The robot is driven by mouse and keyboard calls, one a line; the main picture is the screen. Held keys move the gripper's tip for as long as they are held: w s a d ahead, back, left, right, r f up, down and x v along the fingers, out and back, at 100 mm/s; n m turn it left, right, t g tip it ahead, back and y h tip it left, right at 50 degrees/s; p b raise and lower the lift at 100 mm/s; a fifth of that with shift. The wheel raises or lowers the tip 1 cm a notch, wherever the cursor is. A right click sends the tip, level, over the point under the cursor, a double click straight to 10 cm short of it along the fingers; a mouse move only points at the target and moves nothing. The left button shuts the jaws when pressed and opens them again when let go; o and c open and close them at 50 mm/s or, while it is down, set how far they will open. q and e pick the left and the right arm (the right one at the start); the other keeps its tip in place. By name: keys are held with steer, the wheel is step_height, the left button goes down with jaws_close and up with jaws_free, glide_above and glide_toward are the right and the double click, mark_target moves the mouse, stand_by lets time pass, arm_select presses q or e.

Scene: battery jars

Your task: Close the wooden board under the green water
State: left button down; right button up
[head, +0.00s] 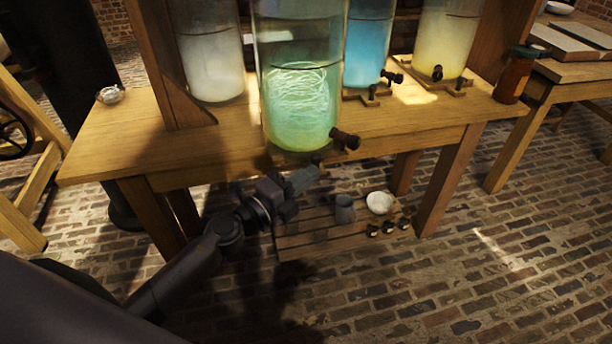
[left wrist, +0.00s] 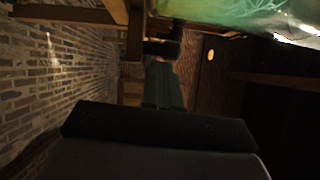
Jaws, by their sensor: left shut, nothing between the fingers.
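The jar of green water (head: 300,105) stands at the front edge of the wooden table in the head view, with pale strands inside. It shows at the top of the left wrist view (left wrist: 235,14). A dark tap (head: 345,139) sticks out at its lower right. A little of the wooden board (head: 283,156) shows under the jar; most is hidden, and I cannot tell how far out it is. A small dark knob (head: 316,158) is below the tap. My left gripper (head: 312,173) is shut and empty, just below and in front of this knob. My right gripper is out of view.
Jars of white (head: 212,75), blue (head: 368,50) and yellow (head: 446,45) liquid stand behind and beside it. A brown jar (head: 514,75) is at the right end. A low slatted shelf (head: 300,241) below holds a grey cup (head: 345,209) and white bowl (head: 379,202).

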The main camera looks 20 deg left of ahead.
mark_target(292, 151)
arm_select(q)
steer(key=shift+w, duration=0.15)
steer(key=w+a+b, duration=0.1)
steer(key=w, duration=0.1)
steer(key=w+a+b, duration=0.1)
steer(key=w+a, duration=0.1)
steer(key=w, duration=0.1)
steer(key=w+a+b, duration=0.1)
steer(key=w+a, duration=0.1)
steer(key=shift+w+a+f, duration=0.1)
steer(key=shift+w+a, duration=0.05)
steer(key=shift+w, duration=0.15)
steer(key=w+a, duration=0.1)
steer(key=w+a+b, duration=0.1)
steer(key=w, duration=0.1)
steer(key=shift+w, duration=0.1)
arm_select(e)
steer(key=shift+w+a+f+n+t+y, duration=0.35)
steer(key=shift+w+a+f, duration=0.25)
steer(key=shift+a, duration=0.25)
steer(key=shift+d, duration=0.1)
